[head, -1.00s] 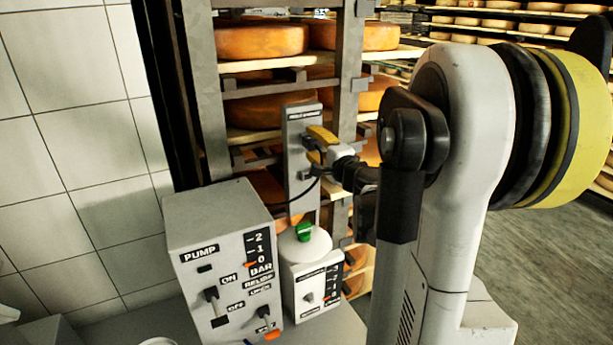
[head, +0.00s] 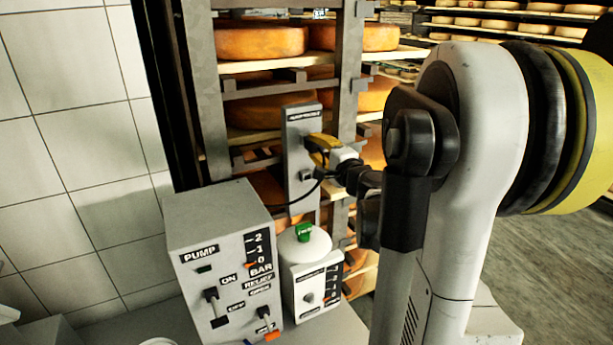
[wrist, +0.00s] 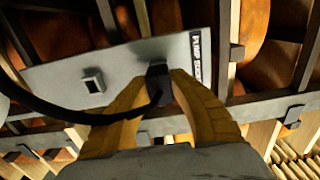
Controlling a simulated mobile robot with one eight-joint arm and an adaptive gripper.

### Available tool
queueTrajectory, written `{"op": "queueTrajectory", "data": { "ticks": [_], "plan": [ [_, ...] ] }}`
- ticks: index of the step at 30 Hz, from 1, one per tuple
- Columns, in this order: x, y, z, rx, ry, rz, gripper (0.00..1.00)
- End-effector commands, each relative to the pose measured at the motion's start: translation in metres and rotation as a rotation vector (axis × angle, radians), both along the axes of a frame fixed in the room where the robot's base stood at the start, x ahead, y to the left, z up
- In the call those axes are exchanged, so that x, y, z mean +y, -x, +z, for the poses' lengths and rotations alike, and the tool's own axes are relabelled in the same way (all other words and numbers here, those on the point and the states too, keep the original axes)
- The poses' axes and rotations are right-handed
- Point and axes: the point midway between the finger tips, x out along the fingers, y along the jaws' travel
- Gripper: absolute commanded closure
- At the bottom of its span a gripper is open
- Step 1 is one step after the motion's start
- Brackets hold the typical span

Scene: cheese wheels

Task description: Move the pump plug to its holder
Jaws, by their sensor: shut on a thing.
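My gripper (head: 322,148) is at the upper part of an upright grey plate (head: 300,128) in the head view. In the wrist view its yellow fingers (wrist: 166,82) are shut on a black plug (wrist: 157,76) with a black cable (wrist: 75,114). The plug is against the plate (wrist: 130,60); I cannot tell how deep it sits. A small square fitting (wrist: 93,81) on the plate is empty, beside the plug; it is the lower one in the head view (head: 306,176). The plate's label (wrist: 198,58) starts with "PUMP". The plug is mostly hidden in the head view.
The grey pump box (head: 215,225) stands in front on the left, with the cable running toward it. Cheese racks (head: 345,75) rise behind the plate.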

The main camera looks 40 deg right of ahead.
Motion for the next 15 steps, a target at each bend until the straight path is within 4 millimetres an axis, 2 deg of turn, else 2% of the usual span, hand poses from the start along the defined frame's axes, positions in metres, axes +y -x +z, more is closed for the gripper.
{"op": "queueTrajectory", "data": {
  "ticks": [15],
  "plan": [
    [0.004,0.017,0.000,0.000,0.000,-0.001,1.00]
  ]
}}
